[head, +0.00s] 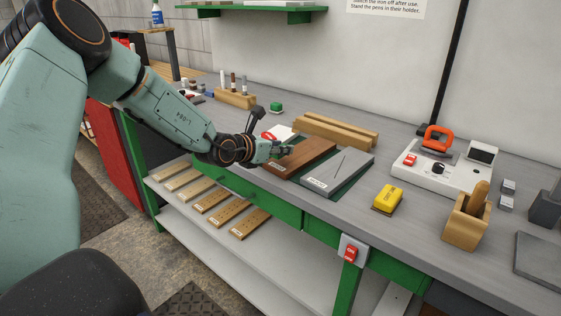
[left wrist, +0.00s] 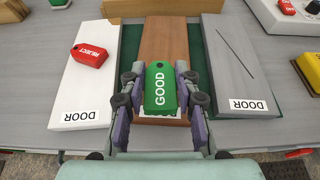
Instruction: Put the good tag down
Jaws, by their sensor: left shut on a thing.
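My left gripper (head: 281,150) is shut on the green GOOD tag. In the left wrist view the gripper (left wrist: 160,90) has one finger on each side of the GOOD tag (left wrist: 160,86), over the near end of the brown door board (left wrist: 165,38). The tag partly covers that board's label; I cannot tell whether it touches the board. The brown board (head: 308,155) also shows in the head view. A white door board (left wrist: 90,85) lies to its left with a red REJECT tag (left wrist: 89,56) on it. A grey door board (left wrist: 240,70) with a dark line across it lies to its right.
Wooden bars (head: 335,130) lie behind the boards. Several small boards (head: 212,199) lie on the shelf below. The bench's front strip is narrow.

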